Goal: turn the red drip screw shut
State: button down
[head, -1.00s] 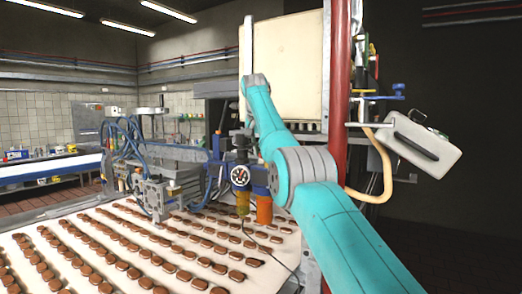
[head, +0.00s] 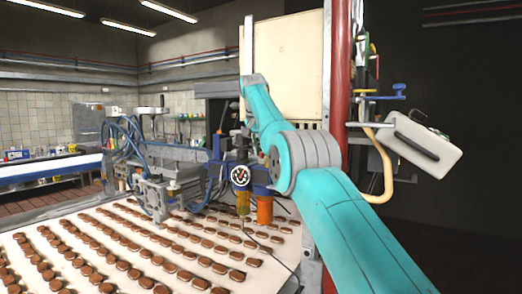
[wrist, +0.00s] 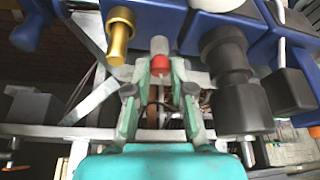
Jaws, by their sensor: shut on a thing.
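The red drip screw (wrist: 160,63) shows in the wrist view as a small red band at the end of a pale grey cylinder, under a blue machine body (wrist: 185,25). My gripper (wrist: 159,72) reaches up to it, with one teal-and-grey finger on each side. The fingers are shut on the screw, and their tips are close against its sides. In the head view my teal arm crosses the middle of the picture, and I cannot make out the screw or the fingertips there.
A brass fitting (wrist: 120,35) and a black cylinder (wrist: 230,80) flank the fingers closely. A round gauge (head: 240,176) and an orange cylinder (head: 265,210) hang by the machine. Rows of brown biscuits lie on the white belt (head: 70,285). A red post (head: 340,80) stands right.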

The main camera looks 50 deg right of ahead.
jog(key=c, duration=1)
grip_release()
jog(key=shift+a+f, duration=0.1)
jog(key=shift+f, duration=0.05)
